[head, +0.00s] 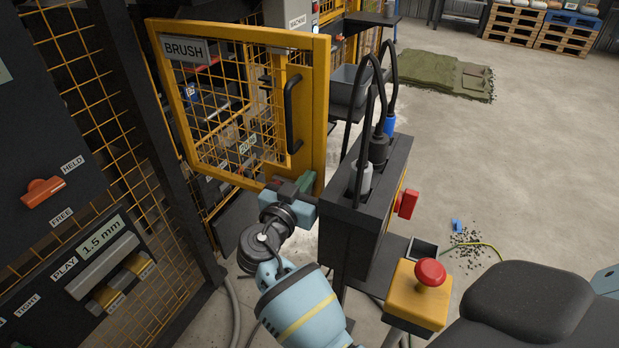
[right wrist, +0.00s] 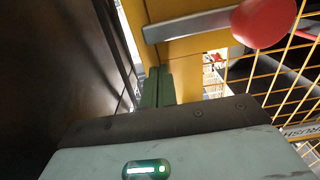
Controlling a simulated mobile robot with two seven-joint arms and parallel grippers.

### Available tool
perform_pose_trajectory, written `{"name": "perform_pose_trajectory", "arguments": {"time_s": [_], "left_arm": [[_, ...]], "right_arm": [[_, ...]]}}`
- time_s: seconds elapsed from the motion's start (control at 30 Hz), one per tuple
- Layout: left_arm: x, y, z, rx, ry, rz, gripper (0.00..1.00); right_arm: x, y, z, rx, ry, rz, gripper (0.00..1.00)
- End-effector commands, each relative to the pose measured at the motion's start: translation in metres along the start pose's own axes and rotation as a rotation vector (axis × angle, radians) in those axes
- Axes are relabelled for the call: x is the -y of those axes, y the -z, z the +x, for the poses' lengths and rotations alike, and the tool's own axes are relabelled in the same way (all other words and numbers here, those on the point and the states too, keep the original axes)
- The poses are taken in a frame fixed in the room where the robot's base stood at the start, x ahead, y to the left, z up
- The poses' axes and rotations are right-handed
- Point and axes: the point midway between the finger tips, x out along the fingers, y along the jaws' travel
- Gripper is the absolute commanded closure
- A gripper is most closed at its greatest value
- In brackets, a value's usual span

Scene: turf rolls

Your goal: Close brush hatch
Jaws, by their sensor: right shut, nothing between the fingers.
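The brush hatch (head: 320,110) is a yellow-framed mesh door with a BRUSH sign (head: 187,49) and a black handle (head: 292,115). It stands out at an angle from the dark fence post on the left, apparently open. My right gripper (head: 298,186) is shut and empty at the hatch's lower right corner. In the right wrist view its green fingers (right wrist: 157,88) point at the yellow hatch frame (right wrist: 185,12), with a grey bar (right wrist: 188,26) and a red knob (right wrist: 263,20) close by. Whether they touch the frame I cannot tell. My left gripper is out of view.
A dark box with plugged cables (head: 375,165) and a red switch (head: 406,203) stands just right of my gripper. A yellow box with a red button (head: 430,272) is nearer. A control panel (head: 100,265) is at left. Open floor lies to the right.

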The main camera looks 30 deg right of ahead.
Motion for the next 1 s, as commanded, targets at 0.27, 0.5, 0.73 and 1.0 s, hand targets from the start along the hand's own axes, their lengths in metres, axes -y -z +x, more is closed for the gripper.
{"name": "perform_pose_trajectory", "arguments": {"time_s": [0.27,0.5,0.73,1.0], "left_arm": [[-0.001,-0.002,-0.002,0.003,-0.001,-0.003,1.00],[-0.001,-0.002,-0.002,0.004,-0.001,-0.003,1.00],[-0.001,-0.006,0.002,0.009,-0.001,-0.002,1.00],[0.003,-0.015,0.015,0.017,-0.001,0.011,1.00]], "right_arm": [[0.001,0.000,-0.003,0.001,0.000,0.000,1.00],[0.001,0.000,-0.003,0.001,0.000,0.000,1.00],[0.001,-0.002,0.007,0.000,-0.002,0.000,1.00],[0.001,-0.003,0.050,-0.001,-0.002,-0.001,1.00]]}}
